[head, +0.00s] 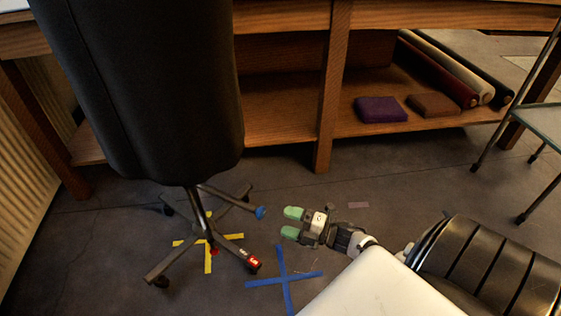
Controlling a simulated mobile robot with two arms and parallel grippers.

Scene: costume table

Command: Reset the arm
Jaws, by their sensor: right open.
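My right gripper (292,223) is in the head view, low and right of the middle. Its two green-tipped fingers point left and are apart, with nothing between them. It is over the dark floor, just right of the office chair's base. My right arm comes in from the lower right. My left gripper is not in view.
A black office chair (145,85) stands at the left on a wheeled base. A wooden table (326,100) with a low shelf holds folded purple cloth (381,109), brown cloth (434,105) and fabric rolls (450,70). A metal-legged chair (545,125) stands right. Blue tape (283,281) marks the floor.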

